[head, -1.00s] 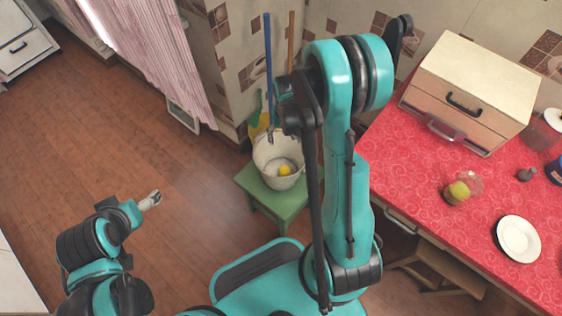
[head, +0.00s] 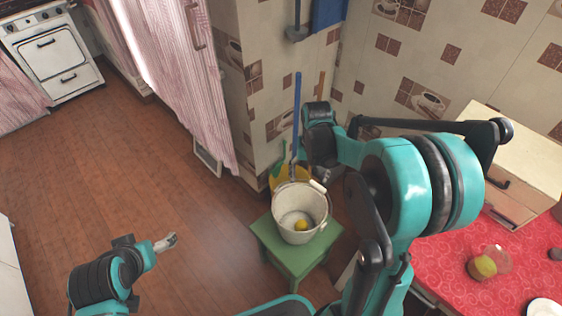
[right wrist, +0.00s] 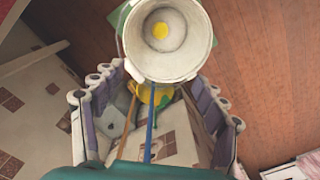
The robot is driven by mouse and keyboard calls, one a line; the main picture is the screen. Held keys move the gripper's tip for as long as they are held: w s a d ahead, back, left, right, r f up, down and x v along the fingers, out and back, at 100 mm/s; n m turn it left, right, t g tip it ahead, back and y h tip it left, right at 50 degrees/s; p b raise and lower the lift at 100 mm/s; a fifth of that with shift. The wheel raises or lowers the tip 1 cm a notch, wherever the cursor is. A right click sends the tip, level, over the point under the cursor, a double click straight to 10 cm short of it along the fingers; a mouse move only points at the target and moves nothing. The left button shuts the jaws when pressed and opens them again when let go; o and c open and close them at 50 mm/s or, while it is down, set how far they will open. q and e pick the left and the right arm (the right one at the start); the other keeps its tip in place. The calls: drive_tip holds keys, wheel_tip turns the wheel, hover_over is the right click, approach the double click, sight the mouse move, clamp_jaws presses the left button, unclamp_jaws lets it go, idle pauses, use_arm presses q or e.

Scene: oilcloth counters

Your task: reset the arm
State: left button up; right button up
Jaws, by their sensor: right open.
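My right arm reaches across the head view, and its gripper (head: 325,172) hangs at the end of the forearm, above and to the right of a white bucket (head: 290,228). In the right wrist view this gripper (right wrist: 156,76) is open, its two fingers spread with nothing held between them. The bucket also shows there beyond the fingertips (right wrist: 165,72). My left gripper (head: 166,243) is at the lower left of the head view, over the floor; its fingers are too small to tell open from shut.
The bucket stands on a green stool (head: 262,232) with a yellow thing (head: 301,225) inside. Brooms (head: 297,110) lean in the wall corner. A red counter (head: 450,270) with a drawer box (head: 510,205) and a jar (head: 484,266) lies right. The wooden floor (head: 130,170) at left is open.

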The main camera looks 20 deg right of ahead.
drive_tip(key=s+a+r+n+t, duration=0.4)
drive_tip(key=s+a+r+t, duration=0.3)
drive_tip(key=s+a+r, duration=0.2)
drive_tip(key=shift+s+a+r+n, duration=0.35)
drive_tip(key=shift+s+a, duration=0.45)
drive_tip(key=shift+s, duration=0.25)
idle(0.4)
